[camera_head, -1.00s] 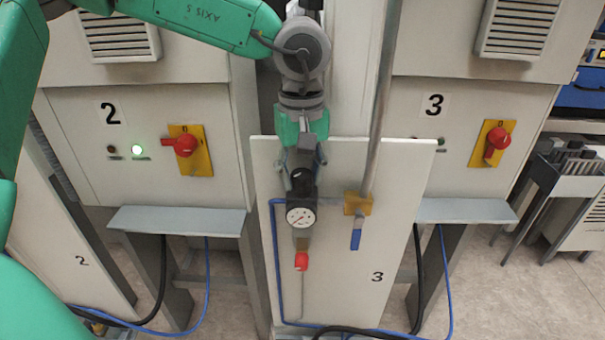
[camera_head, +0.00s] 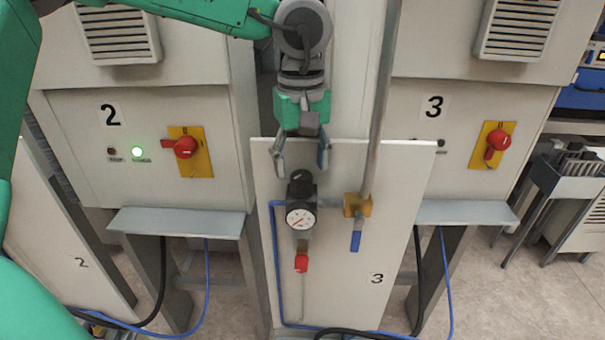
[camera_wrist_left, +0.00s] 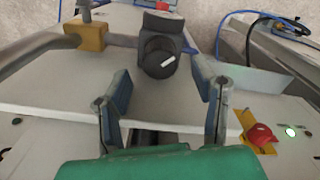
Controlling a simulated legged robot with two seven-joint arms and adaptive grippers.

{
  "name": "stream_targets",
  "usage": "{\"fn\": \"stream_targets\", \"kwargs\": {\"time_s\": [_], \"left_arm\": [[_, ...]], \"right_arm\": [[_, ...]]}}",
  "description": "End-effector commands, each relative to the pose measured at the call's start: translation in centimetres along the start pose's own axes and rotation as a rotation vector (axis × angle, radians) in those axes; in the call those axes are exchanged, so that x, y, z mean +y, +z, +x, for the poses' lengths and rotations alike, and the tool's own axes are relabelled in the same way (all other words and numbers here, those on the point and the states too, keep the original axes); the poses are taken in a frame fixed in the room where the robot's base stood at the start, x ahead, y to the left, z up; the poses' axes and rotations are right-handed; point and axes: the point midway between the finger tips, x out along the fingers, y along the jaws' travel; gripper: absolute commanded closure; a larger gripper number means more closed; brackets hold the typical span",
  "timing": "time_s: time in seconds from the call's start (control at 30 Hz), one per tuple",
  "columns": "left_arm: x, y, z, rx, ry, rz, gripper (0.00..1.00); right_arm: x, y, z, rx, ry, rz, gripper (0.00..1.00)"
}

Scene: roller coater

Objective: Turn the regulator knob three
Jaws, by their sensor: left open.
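The regulator knob (camera_head: 300,185) is black and sits on top of the regulator with a round white gauge (camera_head: 300,216), on the panel marked 3. In the left wrist view the knob (camera_wrist_left: 158,62) shows a white mark on its face. My left gripper (camera_head: 302,172) is open and empty. Its fingers point down just above the knob in the head view. In the wrist view the fingers (camera_wrist_left: 165,85) stand apart on both sides, with the knob beyond their tips and apart from them. My right gripper is not in view.
A yellow valve block (camera_head: 357,204) with a blue lever (camera_head: 356,240) and a vertical pipe (camera_head: 382,110) stand right of the regulator. A red valve handle (camera_head: 301,262) is below it. Red switches on yellow plates (camera_head: 190,150) are on the cabinets. Blue hose runs along the panel.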

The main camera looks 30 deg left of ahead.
Motion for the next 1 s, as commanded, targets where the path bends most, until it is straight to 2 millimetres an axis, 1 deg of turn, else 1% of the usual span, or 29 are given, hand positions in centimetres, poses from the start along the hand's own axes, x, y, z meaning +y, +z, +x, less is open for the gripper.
{"fn": "stream_targets", "kwargs": {"time_s": [0.03, 0.2, 0.3, 0.4, 0.5, 0.6, 1.0], "left_arm": [[0.1, -0.1, -1.3, 0.002, 0.006, -0.001, 0.47], [0.1, -0.1, -4.9, 0.001, 0.005, -0.002, 0.47], [0.1, -0.1, -6.7, 0.000, 0.004, -0.001, 0.47], [0.1, -0.1, -7.9, 0.000, 0.002, 0.000, 0.47], [0.1, -0.1, -8.6, 0.000, 0.002, 0.000, 0.47], [0.1, -0.1, -8.9, -0.001, 0.001, 0.000, 0.47], [0.1, -0.1, -8.9, -0.001, 0.001, 0.000, 0.47]], "right_arm": [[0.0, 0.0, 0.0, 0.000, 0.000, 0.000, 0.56], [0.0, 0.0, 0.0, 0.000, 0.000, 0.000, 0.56], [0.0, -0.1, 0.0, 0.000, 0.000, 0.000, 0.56], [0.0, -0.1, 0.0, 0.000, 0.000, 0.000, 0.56], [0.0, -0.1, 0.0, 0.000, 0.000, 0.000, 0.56], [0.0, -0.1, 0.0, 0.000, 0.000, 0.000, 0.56], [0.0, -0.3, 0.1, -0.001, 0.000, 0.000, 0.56]]}}
